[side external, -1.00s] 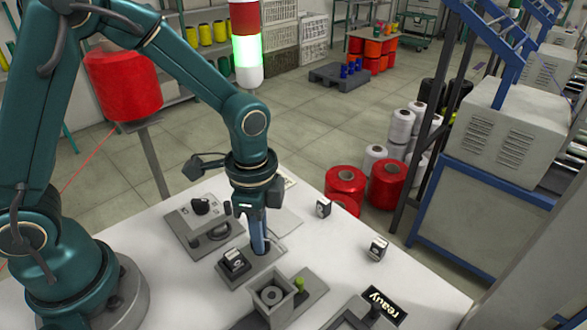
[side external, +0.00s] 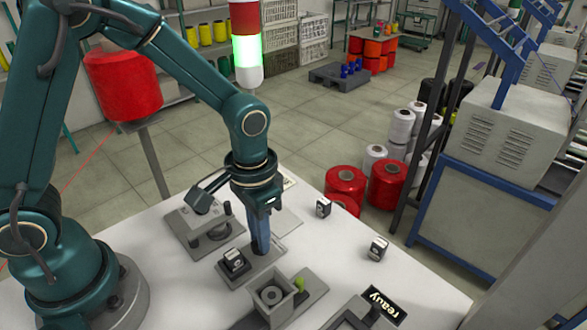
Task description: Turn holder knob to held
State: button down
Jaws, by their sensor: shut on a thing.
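A small black block with a white label (side external: 234,261) sits on the same plate, just left of the fingers.
A grey box with controls (side external: 187,226) stands left, partly behind a bracket on my wrist. In front are a square grey socket (side external: 271,297), a green-topped peg (side external: 299,283) and a "ready" display (side external: 384,306). Two small labelled blocks (side external: 323,207) (side external: 378,249) lie right.

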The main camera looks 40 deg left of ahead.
jog(key=shift+n, duration=0.5)
jog(key=c, duration=0.9)
grip_release()
jog(key=shift+r, duration=2.6)
